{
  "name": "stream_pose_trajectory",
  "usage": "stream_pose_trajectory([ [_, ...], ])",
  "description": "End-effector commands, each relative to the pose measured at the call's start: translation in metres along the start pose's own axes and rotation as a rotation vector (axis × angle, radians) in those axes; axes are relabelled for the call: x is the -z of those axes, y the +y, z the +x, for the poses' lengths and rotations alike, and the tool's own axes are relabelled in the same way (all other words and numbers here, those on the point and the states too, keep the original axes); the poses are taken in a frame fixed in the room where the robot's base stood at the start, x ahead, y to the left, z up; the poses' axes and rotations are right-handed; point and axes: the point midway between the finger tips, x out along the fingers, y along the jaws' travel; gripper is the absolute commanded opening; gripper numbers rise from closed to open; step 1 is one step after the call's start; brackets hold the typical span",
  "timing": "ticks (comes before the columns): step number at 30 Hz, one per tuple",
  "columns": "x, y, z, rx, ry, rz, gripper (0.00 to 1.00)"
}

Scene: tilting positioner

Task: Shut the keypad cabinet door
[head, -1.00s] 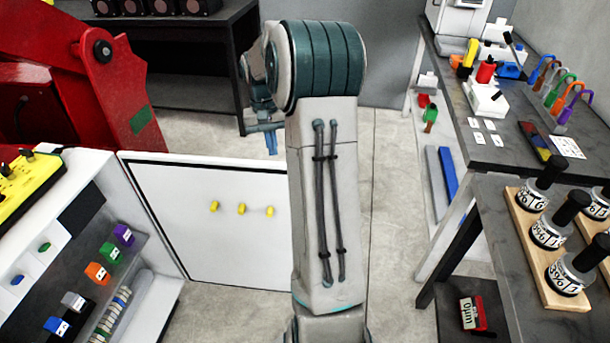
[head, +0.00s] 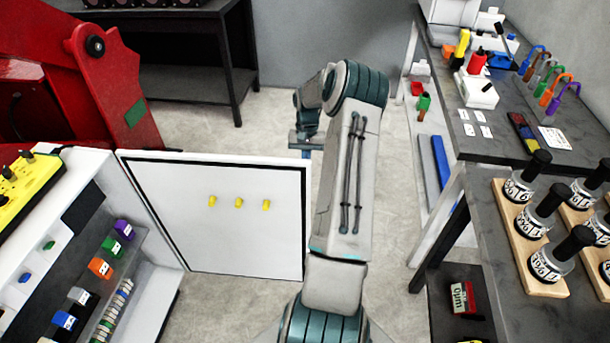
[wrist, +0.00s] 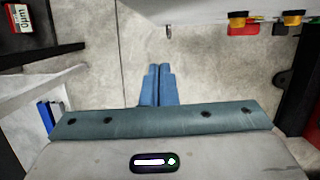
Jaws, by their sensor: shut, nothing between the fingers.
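The keypad cabinet (head: 155,290) stands at the lower left of the head view, with its inside showing. Its white door (head: 240,240), dark-bordered with three yellow knobs (head: 239,202), stands wide open to the right. My gripper (head: 306,151) is at the door's upper right corner, seemingly on the door's far side. In the wrist view its blue fingers (wrist: 158,85) are together and empty over the floor.
A red machine (head: 90,80) stands behind the cabinet. A dark bench (head: 185,95) is at the back. A table with bottles on wooden racks (head: 535,285) and a bench with padlocks (head: 560,145) line the right.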

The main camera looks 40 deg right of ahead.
Motion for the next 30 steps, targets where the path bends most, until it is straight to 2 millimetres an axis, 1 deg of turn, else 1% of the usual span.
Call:
stream_pose_trajectory([
  [3, -0.002, 0.000, 0.025, 0.001, -0.006, -0.002, 0.00],
  [5, -0.009, 0.000, 0.024, 0.000, -0.002, 0.000, 0.00],
  [9, -0.025, 0.000, 0.028, 0.000, 0.000, -0.001, 0.00],
  [15, -0.037, 0.000, 0.033, 0.000, 0.001, 0.000, 0.00],
  [30, -0.040, -0.002, 0.035, 0.000, 0.001, 0.001, 0.00],
])
